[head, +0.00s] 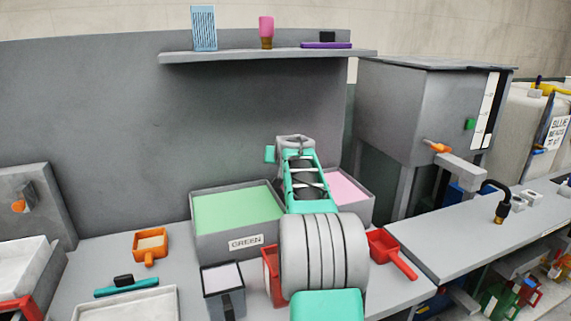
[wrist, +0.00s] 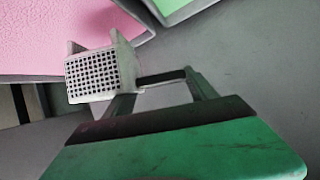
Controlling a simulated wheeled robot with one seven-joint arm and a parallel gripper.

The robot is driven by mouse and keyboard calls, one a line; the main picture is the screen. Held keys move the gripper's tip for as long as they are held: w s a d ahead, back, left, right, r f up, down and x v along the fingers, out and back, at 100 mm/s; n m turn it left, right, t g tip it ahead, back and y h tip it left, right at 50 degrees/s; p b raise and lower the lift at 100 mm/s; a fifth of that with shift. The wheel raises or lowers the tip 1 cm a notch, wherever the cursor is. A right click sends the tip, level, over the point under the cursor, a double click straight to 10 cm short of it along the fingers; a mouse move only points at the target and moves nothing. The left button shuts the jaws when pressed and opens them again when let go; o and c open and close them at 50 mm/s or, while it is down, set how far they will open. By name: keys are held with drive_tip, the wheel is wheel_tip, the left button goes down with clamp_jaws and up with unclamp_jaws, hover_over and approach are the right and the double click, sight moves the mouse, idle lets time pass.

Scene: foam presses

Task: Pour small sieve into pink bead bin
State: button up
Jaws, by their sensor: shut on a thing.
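The small sieve (wrist: 100,75) is pale with a dark grid of holes, and shows in the wrist view. My gripper (wrist: 160,86) is shut on its dark handle. The sieve is tilted, its mesh toward the camera; its contents are hidden. The pink bead bin (head: 349,190) stands right of the green bin in the head view, partly covered by my arm. In the wrist view the pink beads (wrist: 55,30) fill the upper left, and the sieve overlaps the bin's near edge. I cannot tell its height above the bin. My arm hides the sieve in the head view.
A green bin (head: 225,245) labelled GREEN stands left of the pink one. A red scoop (head: 395,254), a grey container (head: 222,284) and an orange scoop (head: 150,245) are on the bench. A shelf (head: 250,56) with small objects hangs above. A grey machine (head: 415,100) stands right.

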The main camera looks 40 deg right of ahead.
drive_tip(key=shift+w+a+f+n+g+h, duration=0.1)
drive_tip(key=shift+a+f+n+g+h, duration=0.15)
drive_tip(key=shift+n+h, duration=0.2)
drive_tip(key=shift+d+r, duration=0.1)
drive_tip(key=shift+d, duration=0.1)
drive_tip(key=shift+r, duration=0.1)
drive_tip(key=shift+r+p, duration=1)
drive_tip(key=shift+r, duration=0.5)
drive_tip(key=shift+f, duration=0.1)
